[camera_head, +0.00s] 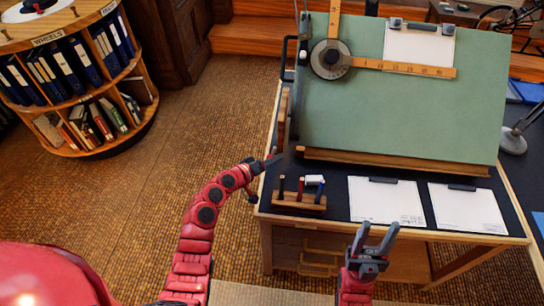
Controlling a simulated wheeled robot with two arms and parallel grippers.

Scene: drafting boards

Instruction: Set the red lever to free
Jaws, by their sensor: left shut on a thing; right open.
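My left gripper (271,159) is at the left edge of the drafting desk (335,205), beside the lower left corner of the tilted green board (400,110). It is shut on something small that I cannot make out. I cannot pick out the red lever, its setting or any free mark; the gripper may be hiding it. My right gripper (376,238) is open and empty, in front of the desk's front edge and below the paper sheets.
A wooden pen holder (299,200) stands near the desk's front left corner. Two paper sheets (386,200) (467,208) lie to its right. A wooden drafting ruler (400,68) crosses the board. A round shelf (75,85) with binders stands at the left. Floor between is clear.

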